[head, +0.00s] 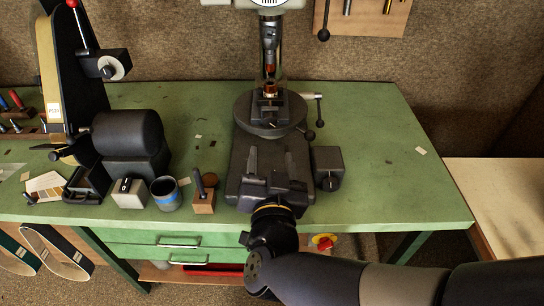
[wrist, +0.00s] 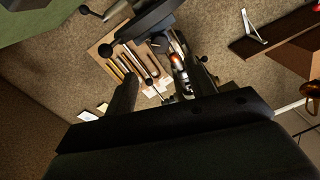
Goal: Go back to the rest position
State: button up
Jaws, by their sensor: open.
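My gripper (head: 270,160) is at the front middle of the green bench, over the dark base of the drill press (head: 270,55). Its two dark fingers are apart, with nothing seen between them. They point toward the press table (head: 243,112). A small vise with a copper-coloured piece (head: 270,90) stands on that table under the spindle, beyond my fingertips. In the wrist view my fingers (wrist: 160,82) are also apart, and part of the press shows beyond them. My arm comes in from the lower right.
On the bench (head: 375,140) to the left are a belt grinder (head: 127,135), a small switch box (head: 129,194), a blue-banded cup (head: 165,194) and a wooden block with a tool (head: 204,203). A dark box (head: 328,168) sits right of the press base. The bench's right side is mostly clear.

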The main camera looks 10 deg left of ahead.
aim_at(270, 124)
jog(key=shift+w, duration=0.1)
jog(key=p+x, duration=0.2)
jog(key=x, duration=0.9)
jog(key=shift+d, duration=0.1)
jog(key=shift+r+n+p, duration=0.1)
jog(key=shift+n+p, duration=0.2)
jog(key=shift+p, duration=0.4)
jog(key=shift+f+b, duration=0.25)
jog(key=shift+b, duration=0.5)
